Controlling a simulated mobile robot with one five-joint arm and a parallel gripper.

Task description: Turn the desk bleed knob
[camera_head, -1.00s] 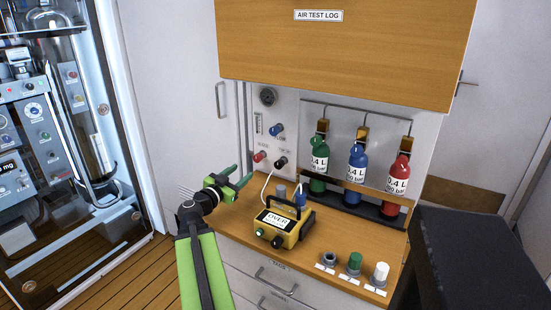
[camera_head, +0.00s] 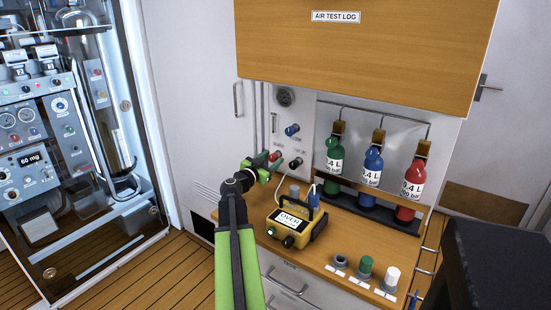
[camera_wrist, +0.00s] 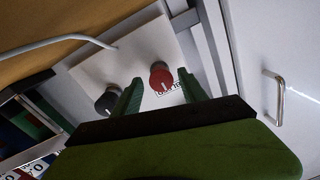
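A small panel (camera_head: 290,125) on the wall at the back of the desk carries a blue knob (camera_head: 292,130), a red knob (camera_head: 275,156) and a black knob (camera_head: 296,162). In the wrist view the red knob (camera_wrist: 161,78) sits between and beyond the two green fingers of my gripper (camera_wrist: 158,84). The black knob (camera_wrist: 107,100) is left of the left finger. The label by the red knob is partly hidden, and I cannot read which knob is the bleed. My gripper (camera_head: 265,170) is open and empty, close to the panel in the head view. Contact with the red knob is not visible.
A yellow device (camera_head: 292,226) with a handle and white hose stands on the desk just right of my arm. Green (camera_head: 334,155), blue (camera_head: 373,163) and red (camera_head: 414,184) bottles hang behind it. A wooden cabinet (camera_head: 370,55) overhangs the panel.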

